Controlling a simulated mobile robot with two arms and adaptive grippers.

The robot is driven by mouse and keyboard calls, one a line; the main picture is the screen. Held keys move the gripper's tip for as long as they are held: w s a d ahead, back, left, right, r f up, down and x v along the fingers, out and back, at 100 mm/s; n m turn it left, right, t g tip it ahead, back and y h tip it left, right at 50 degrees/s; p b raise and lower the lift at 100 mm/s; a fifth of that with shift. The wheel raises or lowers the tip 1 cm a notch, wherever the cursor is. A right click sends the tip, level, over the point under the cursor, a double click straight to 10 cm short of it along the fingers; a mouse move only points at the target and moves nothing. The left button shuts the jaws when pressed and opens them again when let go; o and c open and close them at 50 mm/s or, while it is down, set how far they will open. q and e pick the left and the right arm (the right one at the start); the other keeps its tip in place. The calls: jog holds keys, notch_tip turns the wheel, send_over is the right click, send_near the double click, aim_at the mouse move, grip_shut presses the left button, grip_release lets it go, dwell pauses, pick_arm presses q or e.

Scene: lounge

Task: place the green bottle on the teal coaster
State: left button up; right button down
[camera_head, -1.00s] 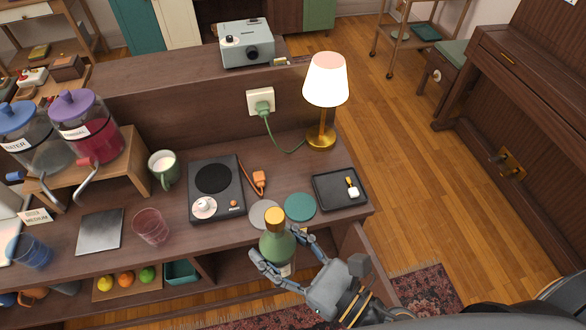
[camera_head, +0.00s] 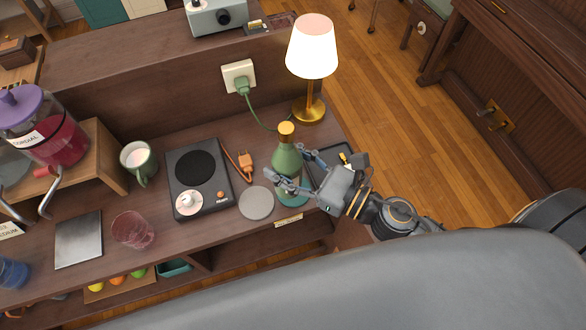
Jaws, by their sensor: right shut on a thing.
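The green bottle (camera_head: 287,158) with a gold cap is upright in my right gripper (camera_head: 292,180), whose fingers are closed around its lower body. The teal coaster (camera_head: 293,201) lies on the counter under the bottle, and only part of its near side shows below the fingers. The bottle's base is hidden, so I cannot tell whether it touches the coaster or is just above it. My left gripper is not in view.
A grey coaster (camera_head: 256,203) lies just left of the bottle, with a hot plate (camera_head: 199,178) and orange plug (camera_head: 246,163) beyond. A black tray (camera_head: 332,155) lies right, partly behind my gripper. A lit lamp (camera_head: 312,50) stands behind. A pink glass (camera_head: 132,230) stands left.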

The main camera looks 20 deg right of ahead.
jog(key=f, duration=0.1)
jog(key=w+d+f, duration=0.1)
jog(key=w+f, duration=0.1)
jog(key=shift+d, duration=0.3)
notch_tip(320, 180, down, 4)
jog(key=shift+w+d+r+b, duration=0.15)
jog(key=shift+r+b, duration=0.05)
jog(key=shift+b, duration=0.3)
jog(key=shift+f, duration=0.15)
jog(key=c, duration=0.5)
grip_release()
